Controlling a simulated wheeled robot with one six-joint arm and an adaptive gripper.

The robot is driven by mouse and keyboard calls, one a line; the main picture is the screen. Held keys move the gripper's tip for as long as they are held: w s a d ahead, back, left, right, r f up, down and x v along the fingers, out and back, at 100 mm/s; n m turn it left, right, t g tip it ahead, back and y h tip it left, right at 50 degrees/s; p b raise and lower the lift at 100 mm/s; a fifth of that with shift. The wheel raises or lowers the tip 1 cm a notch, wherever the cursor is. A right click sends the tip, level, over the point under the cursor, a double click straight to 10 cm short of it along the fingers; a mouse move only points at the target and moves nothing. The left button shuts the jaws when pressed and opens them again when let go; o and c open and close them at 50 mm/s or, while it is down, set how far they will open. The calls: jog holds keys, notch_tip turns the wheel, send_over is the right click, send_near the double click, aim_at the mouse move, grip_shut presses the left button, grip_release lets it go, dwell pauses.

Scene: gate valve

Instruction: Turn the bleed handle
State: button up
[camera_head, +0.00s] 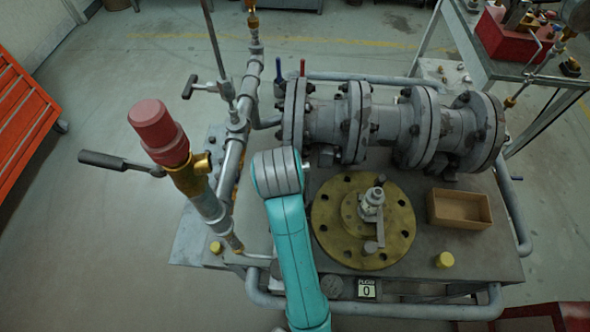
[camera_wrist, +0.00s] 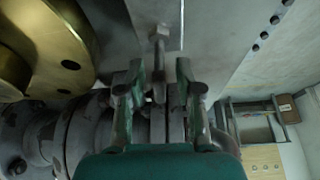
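My gripper (camera_wrist: 160,82) shows in the wrist view with its two fingers apart. A grey metal stem with a hex-shaped end (camera_wrist: 160,38) lies between and just past the fingertips; I cannot tell if they touch it. It may be the bleed handle, but its identity is unclear. In the head view my teal arm reaches up beside the brass flange, and its end hides the gripper and the spot it faces. Small blue (camera_head: 278,70) and red (camera_head: 303,67) levers stand near the left pipe flange. A black T-shaped handle (camera_head: 190,87) sits on the upright piping at left.
The brass flange (camera_head: 335,232) with a valve stem lies right of my arm; it also shows in the wrist view (camera_wrist: 40,45). The flanged grey pipe (camera_head: 385,122) runs behind. A red-capped fitting (camera_head: 157,127) rises at left. An open cardboard box (camera_head: 458,208) is on the right.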

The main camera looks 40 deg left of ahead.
jog(key=shift+w+f, duration=0.15)
jog(key=shift+f, duration=0.3)
grip_shut()
jog(key=shift+d+m+h, duration=0.15)
jog(key=shift+m+h, duration=0.75)
jog(key=shift+m, duration=1.5)
grip_release()
jog(key=shift+t, duration=0.3)
